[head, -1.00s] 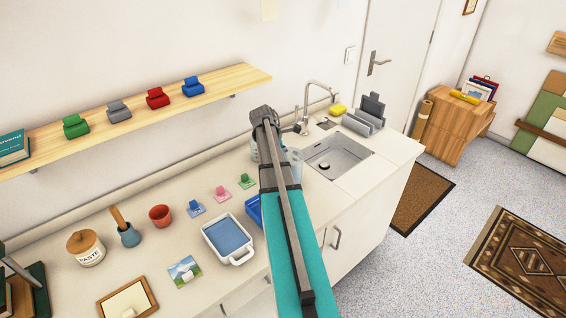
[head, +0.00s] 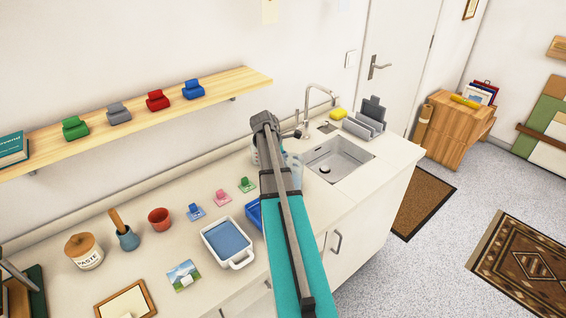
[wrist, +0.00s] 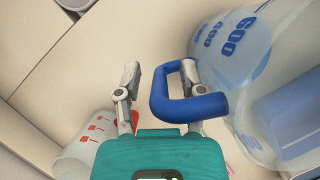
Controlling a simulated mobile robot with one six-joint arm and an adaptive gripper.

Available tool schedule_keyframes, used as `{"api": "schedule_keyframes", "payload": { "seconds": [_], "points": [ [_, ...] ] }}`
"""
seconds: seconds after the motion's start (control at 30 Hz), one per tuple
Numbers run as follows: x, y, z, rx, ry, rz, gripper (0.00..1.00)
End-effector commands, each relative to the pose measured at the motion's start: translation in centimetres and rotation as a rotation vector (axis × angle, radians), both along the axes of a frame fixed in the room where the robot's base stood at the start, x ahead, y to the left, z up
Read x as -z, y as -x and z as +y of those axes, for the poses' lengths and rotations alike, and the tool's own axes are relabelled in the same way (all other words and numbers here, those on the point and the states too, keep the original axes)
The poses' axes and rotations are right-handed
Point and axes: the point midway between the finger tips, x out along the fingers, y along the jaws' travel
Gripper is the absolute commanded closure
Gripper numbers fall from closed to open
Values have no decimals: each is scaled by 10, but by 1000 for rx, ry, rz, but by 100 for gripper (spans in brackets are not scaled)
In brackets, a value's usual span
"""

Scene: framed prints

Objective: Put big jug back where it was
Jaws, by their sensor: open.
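The big jug (wrist: 235,55) is clear, with blue "600" marks and a blue handle (wrist: 160,92), at the right of the wrist view. My gripper (wrist: 160,78) is open at the handle. Its right finger appears to overlap the handle's loop, and its left finger stands on the other side of the grip bar. I cannot tell whether they touch it. In the head view my arm hides the fingers and most of the jug; a clear bluish part (head: 296,160) shows right of the arm.
A smaller jug with red marks (wrist: 85,145) stands close by at lower left in the wrist view. A sink (head: 340,158), a rack (head: 368,122), a white tray (head: 228,240) and a blue tray (head: 254,211) are on the counter (head: 180,235) near my arm.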

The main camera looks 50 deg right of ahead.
Motion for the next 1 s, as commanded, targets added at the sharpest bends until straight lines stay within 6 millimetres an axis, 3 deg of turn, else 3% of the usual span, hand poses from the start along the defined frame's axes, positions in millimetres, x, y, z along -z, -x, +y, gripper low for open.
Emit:
{"api": "schedule_keyframes", "payload": {
  "seconds": [0.47,1.0],
  "points": [
    [-7,-1,1,0,0,0,48],
    [-49,-12,13,1,0,0,48]
  ]
}}
